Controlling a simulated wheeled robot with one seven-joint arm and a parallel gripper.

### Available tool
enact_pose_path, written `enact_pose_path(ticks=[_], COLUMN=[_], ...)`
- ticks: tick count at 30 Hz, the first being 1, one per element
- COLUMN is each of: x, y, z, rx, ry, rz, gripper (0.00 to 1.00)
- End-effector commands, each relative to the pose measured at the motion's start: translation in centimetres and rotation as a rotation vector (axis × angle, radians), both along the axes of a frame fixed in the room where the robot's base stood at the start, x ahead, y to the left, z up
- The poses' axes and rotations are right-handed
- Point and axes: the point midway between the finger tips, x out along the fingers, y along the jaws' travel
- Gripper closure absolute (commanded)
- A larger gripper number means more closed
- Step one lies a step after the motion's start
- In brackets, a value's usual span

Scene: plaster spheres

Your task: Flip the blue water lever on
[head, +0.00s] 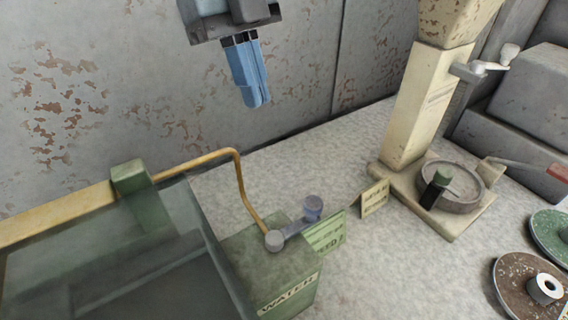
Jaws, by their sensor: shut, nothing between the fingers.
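The water lever (293,228) is a grey arm with a blue-grey knob (313,208) at its raised far-right end. Its round pivot (275,240) sits on top of a green box (275,268) with a plate reading WATER, in the lower middle of the head view. The lever points up and to the right. My gripper (257,103) hangs at the top middle, its blue fingers shut, empty and pointing down. It is above and to the left of the lever in the picture, clearly apart from it.
A bent yellow pipe (238,170) rises beside the lever's left. Two small tags (326,235) (375,197) stand right of it. A cream column machine (420,110) with a round pan (454,186) stands right. Discs (525,285) lie lower right. The speckled counter between is partly clear.

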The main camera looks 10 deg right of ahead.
Motion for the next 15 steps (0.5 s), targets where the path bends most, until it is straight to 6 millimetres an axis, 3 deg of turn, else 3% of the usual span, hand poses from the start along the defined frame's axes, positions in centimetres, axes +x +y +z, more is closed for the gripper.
enact_pose_path(ticks=[7,15], x=[-0.6,-2.2], y=[-0.4,-1.3], z=[-1.7,-6.4], rx=[0.0,0.001], ry=[0.003,0.005], rz=[0.001,0.001], gripper=[1.0,1.0])
